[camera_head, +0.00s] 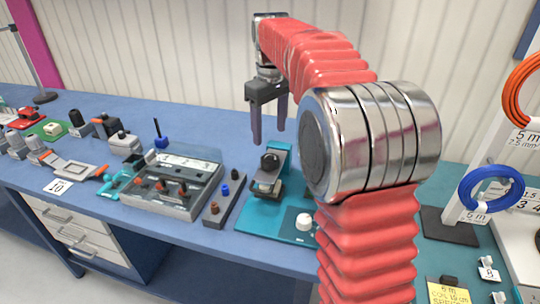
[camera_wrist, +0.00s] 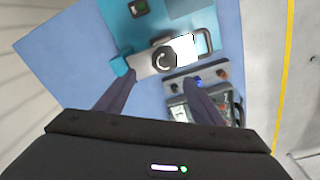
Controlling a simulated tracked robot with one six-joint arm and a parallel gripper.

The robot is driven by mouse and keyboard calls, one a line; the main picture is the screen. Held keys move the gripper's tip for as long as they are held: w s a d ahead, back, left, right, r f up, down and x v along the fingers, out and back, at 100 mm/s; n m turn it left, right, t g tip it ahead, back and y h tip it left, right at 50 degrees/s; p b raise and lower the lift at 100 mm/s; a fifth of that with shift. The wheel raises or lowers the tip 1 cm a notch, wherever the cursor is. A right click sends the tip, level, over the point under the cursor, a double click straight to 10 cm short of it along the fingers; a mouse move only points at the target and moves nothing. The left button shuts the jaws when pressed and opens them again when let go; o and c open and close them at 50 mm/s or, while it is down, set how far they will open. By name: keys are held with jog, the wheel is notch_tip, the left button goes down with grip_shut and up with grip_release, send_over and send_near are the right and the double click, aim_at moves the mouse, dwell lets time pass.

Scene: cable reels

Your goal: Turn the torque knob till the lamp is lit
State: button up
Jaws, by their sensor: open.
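A teal tester (camera_head: 270,218) stands on the blue bench, with a dark round knob (camera_head: 270,161) at the top of its upright. A white round part (camera_head: 304,222) sits at the tester's front right. I cannot tell which part is the lamp or whether it is lit.
A grey block with red, blue and dark knobs (camera_head: 224,195) stands close left of the tester, beside an open instrument case (camera_head: 172,182). Several tools lie farther left. Blue and orange cable coils (camera_head: 491,188) hang at the right. My red-sleeved arm hides the bench right of the tester.

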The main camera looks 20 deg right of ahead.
aim_at(271, 158)
jog(key=shift+s+r+n+g, duration=0.25)
jog(key=shift+r+n, duration=0.65)
jog(key=shift+r, duration=0.35)
jog(key=shift+s+r+n+g, duration=0.2)
jog(key=shift+r+n, duration=0.7)
jog(key=shift+r, duration=0.35)
notch_tip(271, 158, down, 14)
jog(key=shift+r, duration=0.1)
jog(key=c, duration=1)
jog(key=shift+c, duration=0.3)
